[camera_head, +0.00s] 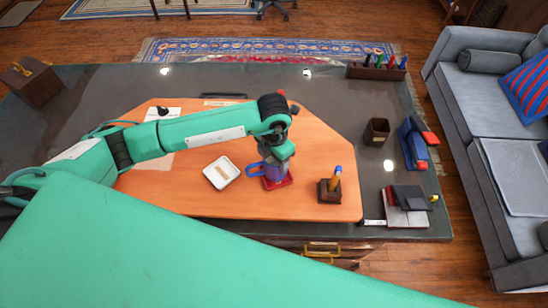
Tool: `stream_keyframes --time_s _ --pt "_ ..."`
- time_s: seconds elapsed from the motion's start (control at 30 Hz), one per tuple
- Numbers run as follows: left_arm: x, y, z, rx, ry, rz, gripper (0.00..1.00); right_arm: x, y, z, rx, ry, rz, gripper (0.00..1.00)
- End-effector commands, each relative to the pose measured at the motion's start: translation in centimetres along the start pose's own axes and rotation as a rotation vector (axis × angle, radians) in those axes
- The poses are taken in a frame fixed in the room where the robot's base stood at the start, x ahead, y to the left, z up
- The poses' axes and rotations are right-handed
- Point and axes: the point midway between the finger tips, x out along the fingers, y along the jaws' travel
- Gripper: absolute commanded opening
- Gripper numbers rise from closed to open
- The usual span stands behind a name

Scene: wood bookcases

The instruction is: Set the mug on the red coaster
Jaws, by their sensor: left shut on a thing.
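A blue-purple mug (275,172) stands upright over the red coaster (283,184) near the middle of the orange desk mat. The mug's handle points left. I cannot tell whether the mug's base touches the coaster or is just above it. My left arm comes in from the left, and my left gripper (276,158) points down at the mug's top and is shut on it. The wrist hides part of the mug's rim. My right gripper is not in view.
A white square dish (221,173) lies just left of the mug. A dark wooden holder (329,191) stands to its right. The orange mat (230,204) is clear in front.

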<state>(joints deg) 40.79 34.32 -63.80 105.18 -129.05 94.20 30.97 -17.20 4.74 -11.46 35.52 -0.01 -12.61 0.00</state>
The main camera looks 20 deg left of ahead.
Motion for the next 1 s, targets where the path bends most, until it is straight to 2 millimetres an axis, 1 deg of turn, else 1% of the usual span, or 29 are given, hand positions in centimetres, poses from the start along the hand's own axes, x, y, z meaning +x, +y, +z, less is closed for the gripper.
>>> stream_keyframes --time_s 0.03,0.17,0.4,0.53,0.57,0.63,0.67,0.9,1.0 --pt "0.5 0.0 0.0 0.0 0.001 -0.001 0.33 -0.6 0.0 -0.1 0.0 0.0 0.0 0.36" --pt "1.5 0.0 0.0 0.001 -0.001 0.0 0.33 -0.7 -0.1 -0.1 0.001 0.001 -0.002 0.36" --pt "1.6 0.0 0.1 0.001 -0.002 0.0 0.33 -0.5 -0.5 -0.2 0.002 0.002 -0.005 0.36" --pt "2.1 0.0 0.1 0.001 -0.002 0.0 0.33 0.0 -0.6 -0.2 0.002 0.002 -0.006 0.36" --pt "1.9 0.0 0.0 0.001 -0.001 0.0 0.7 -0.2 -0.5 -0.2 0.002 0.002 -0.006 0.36" --pt "1.9 0.0 0.0 0.001 -0.001 0.0 0.83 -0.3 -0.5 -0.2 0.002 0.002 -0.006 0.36" --pt "1.9 0.0 0.0 0.001 -0.001 0.0 0.85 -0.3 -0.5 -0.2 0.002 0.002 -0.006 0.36" --pt "1.9 0.0 0.0 0.001 -0.001 0.0 0.85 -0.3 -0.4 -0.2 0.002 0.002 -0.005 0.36" --pt "1.6 0.0 0.0 0.001 -0.001 0.0 0.85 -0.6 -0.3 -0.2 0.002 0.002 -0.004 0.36"
